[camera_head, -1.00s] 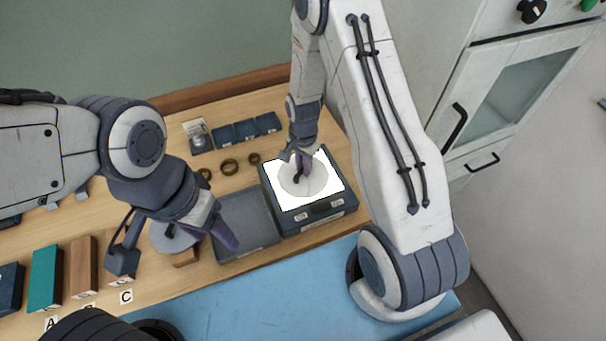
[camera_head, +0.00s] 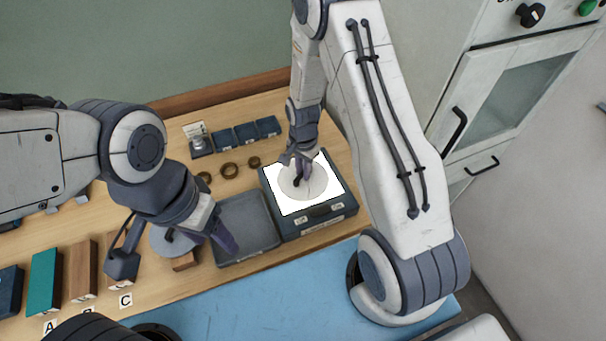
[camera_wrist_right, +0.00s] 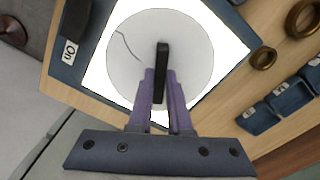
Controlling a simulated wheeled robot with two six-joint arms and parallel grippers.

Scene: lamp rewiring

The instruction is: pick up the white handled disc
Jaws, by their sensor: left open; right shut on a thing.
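The white handled disc (camera_head: 317,187) lies on the bright white panel of a dark blue box (camera_head: 287,227). In the right wrist view the disc (camera_wrist_right: 196,49) shows a dark line like a crack on its left part and a black bar handle (camera_wrist_right: 162,62) in its middle. My right gripper (camera_head: 303,178) is over the disc; in the right wrist view its purple fingers (camera_wrist_right: 161,88) are shut on the near part of the handle. I cannot tell whether the disc is lifted off the panel. My left gripper (camera_head: 228,243) is open and empty above the left side of the grey tray (camera_head: 262,252).
Brass rings (camera_head: 229,170) and small blue boxes (camera_head: 245,131) are behind the grey tray. Another grey disc (camera_head: 163,242) is partly hidden by my left gripper. Upright blocks (camera_head: 45,280) stand at the left by letter labels. A blue mat (camera_head: 240,312) in front is mostly clear.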

